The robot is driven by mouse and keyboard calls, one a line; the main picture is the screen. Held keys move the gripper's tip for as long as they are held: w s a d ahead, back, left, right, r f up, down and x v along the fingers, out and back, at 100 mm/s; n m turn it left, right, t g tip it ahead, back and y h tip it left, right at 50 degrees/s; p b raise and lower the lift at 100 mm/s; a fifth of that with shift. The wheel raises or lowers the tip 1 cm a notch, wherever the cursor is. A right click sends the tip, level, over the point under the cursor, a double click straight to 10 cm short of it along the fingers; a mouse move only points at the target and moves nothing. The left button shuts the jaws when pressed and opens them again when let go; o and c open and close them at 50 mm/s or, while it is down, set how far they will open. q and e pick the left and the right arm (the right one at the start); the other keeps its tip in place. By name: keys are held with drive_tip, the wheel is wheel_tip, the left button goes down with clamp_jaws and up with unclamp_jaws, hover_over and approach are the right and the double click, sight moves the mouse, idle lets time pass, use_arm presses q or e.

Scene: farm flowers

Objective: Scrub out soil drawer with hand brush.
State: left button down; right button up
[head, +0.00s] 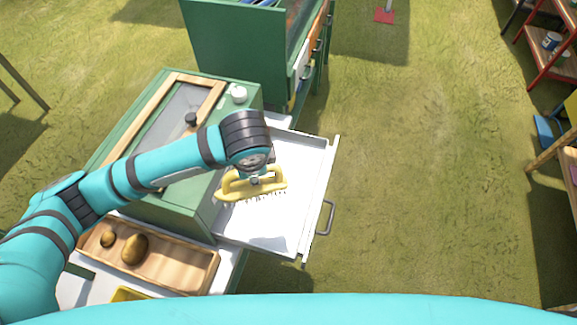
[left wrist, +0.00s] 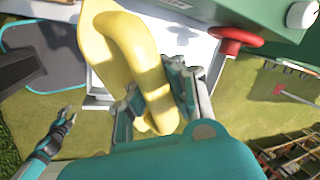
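The yellow hand brush (head: 262,190) is held over the white soil drawer (head: 308,185), bristles down. I cannot tell whether the bristles touch the drawer floor. The drawer is pulled out of the green cabinet (head: 190,215), with its handle at the right. My left gripper (head: 254,178) is shut on the brush's handle; in the left wrist view its fingers (left wrist: 157,95) clasp the yellow brush (left wrist: 125,55). The arm hides part of the drawer's back. My right gripper (left wrist: 66,117) shows small in the left wrist view, empty, its fingers apart.
A wooden tray (head: 180,265) with two brownish round things lies left of the drawer. A taller green cabinet (head: 235,45) stands behind. A red shelf (head: 545,60) and wooden furniture stand far right. The grass right of the drawer is clear.

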wheel_tip(320, 180, up, 5)
drive_tip(key=a+p, duration=0.1)
drive_tip(key=p, duration=0.3)
use_arm(q)
drive_tip(key=w+d+f+m+h+b, duration=0.3)
drive_tip(key=d+f+m+h, duration=0.5)
drive_tip(key=f+m, duration=0.3)
drive_tip(key=m+b, duration=0.1)
drive_tip(key=m, duration=0.3)
drive_tip(key=shift+f, duration=0.25)
use_arm(e)
drive_tip(key=f, duration=0.4)
drive_tip(key=shift+s+a, duration=0.15)
drive_tip(key=shift+s, duration=0.1)
drive_tip(key=shift+a, duration=0.15)
